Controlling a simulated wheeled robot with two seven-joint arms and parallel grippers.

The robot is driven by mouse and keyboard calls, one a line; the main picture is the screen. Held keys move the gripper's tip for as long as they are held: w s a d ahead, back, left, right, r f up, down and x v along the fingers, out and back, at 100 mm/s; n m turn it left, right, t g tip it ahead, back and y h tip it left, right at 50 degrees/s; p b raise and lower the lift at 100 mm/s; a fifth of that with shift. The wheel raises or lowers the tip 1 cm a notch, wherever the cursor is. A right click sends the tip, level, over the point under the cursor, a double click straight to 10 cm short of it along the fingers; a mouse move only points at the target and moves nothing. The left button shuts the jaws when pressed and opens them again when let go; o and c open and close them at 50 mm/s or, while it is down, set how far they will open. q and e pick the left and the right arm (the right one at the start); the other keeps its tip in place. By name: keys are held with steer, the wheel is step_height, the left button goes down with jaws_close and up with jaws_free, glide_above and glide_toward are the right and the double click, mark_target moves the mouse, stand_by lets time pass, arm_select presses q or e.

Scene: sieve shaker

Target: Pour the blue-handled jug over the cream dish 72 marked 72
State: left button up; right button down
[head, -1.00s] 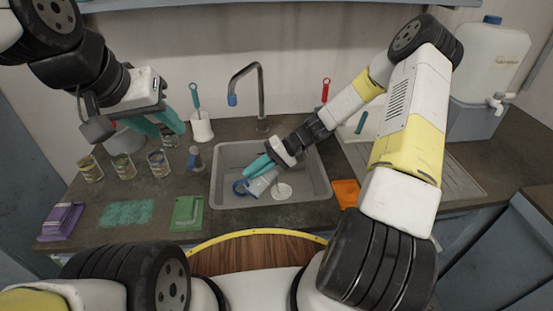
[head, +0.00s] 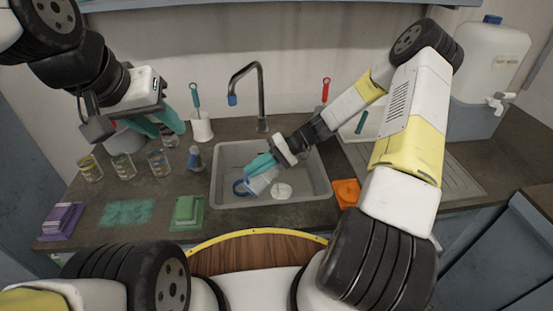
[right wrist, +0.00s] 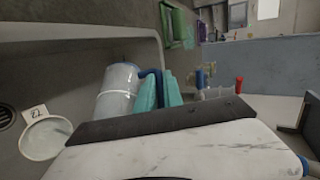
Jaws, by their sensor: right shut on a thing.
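The clear jug (head: 262,182) is tilted over the sink, with its blue handle (right wrist: 152,80) between the teal fingers of my right gripper (head: 260,165). My right gripper is shut on that handle. The cream dish 72 (head: 281,190) lies on the sink floor just right of the jug in the head view. In the right wrist view the dish (right wrist: 46,139) has a tag reading 72 beside it, and the jug (right wrist: 118,92) is apart from it in the picture. Whether anything flows from the jug cannot be told. My left gripper (head: 160,124) is open and empty above the counter at left.
The grey sink (head: 318,172) surrounds the dish, with a tap (head: 262,100) behind. Several glass jars (head: 122,167) and a small blue-topped bottle (head: 195,158) stand to the left. A green block (head: 187,213) and an orange block (head: 346,192) flank the sink.

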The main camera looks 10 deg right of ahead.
steer(key=shift+w+d+r+y+p, duration=0.35)
steer(key=shift+d+r+y, duration=0.15)
steer(key=shift+r+y, duration=0.15)
stand_by(0.9)
steer(key=shift+w+d+r+m+g+y, duration=0.15)
steer(key=shift+w+d+m+g+y, duration=0.2)
steer(key=shift+d, duration=0.1)
steer(key=shift+w+d+r, duration=0.1)
steer(key=shift+d, duration=0.1)
steer(key=shift+w+d+r, duration=0.15)
steer(key=shift+w+d, duration=0.05)
steer(key=shift+d, duration=0.15)
steer(key=shift+w+d+y, duration=0.15)
steer(key=shift+y, duration=0.15)
steer(key=shift+d+r, duration=0.1)
steer(key=shift+r, duration=0.05)
steer(key=shift+w+d+r+m+g+y, duration=0.2)
steer(key=shift+w+d+m+g+y, duration=0.1)
steer(key=shift+y, duration=0.2)
